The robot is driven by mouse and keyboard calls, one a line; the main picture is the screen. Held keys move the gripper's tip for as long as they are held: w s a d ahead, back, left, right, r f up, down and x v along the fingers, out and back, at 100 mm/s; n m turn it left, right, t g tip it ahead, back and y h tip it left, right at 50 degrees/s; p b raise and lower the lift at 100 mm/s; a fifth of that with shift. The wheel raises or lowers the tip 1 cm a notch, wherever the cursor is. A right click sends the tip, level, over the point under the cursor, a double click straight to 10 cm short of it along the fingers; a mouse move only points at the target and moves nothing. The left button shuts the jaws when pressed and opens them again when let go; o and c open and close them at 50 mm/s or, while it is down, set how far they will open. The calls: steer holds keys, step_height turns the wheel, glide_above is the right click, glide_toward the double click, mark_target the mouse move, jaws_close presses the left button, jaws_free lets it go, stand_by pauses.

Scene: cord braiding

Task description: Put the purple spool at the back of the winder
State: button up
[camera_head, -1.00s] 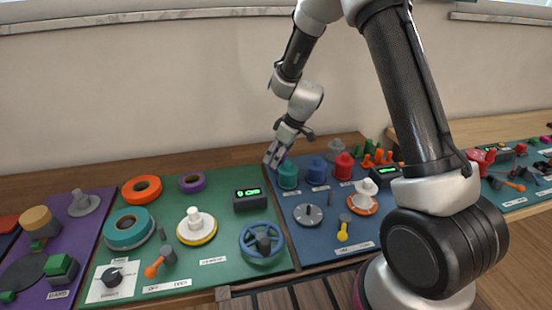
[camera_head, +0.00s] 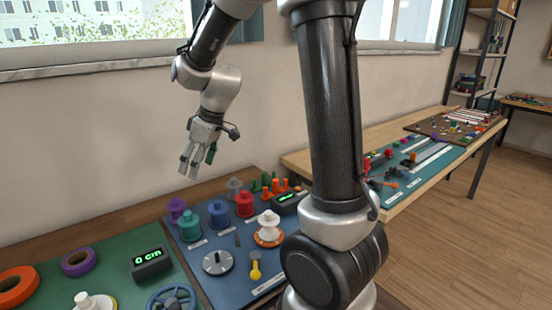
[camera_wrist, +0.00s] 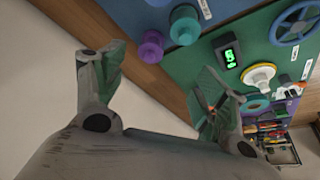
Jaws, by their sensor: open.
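The purple spool (camera_head: 177,210) stands upright at the back left corner of the blue board (camera_head: 190,252), just behind and left of the teal spool (camera_head: 191,224). In the wrist view the purple spool (camera_wrist: 151,48) is beside the teal spool (camera_wrist: 185,27), near the board's edge. My gripper (camera_head: 192,168) is open and empty, raised above and behind the spools, apart from them. Its spread fingers show in the wrist view (camera_wrist: 165,85). I cannot tell for sure which fitting is the winder; a white spool-shaped part on an orange base (camera_head: 268,234) stands on the blue board.
A blue spool (camera_head: 218,215), a red spool (camera_head: 244,204) and a grey spool (camera_head: 234,187) stand nearby. Orange and green pegs (camera_head: 270,186) and a display (camera_head: 286,203) are at the back right. The green board (camera_head: 110,270) holds a purple ring (camera_head: 79,262). The wall is close behind.

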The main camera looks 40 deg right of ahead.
steer(key=s+d+r+m+h, duration=0.1)
steer(key=s+d+r+m, duration=0.1)
steer(key=s, duration=0.6)
steer(key=s+d+r+m+h, duration=0.1)
steer(key=s+d+r+m, duration=0.2)
steer(key=s, duration=0.6)
steer(key=s+d+r+m+t+h, duration=0.1)
steer(key=s+d+r+m, duration=0.1)
steer(key=s+d, duration=0.3)
steer(key=s+r, duration=0.1)
steer(key=s, duration=0.2)
steer(key=shift+s+d+r+m, duration=0.15)
steer(key=shift+d+m, duration=0.05)
steer(key=shift+m, duration=0.2)
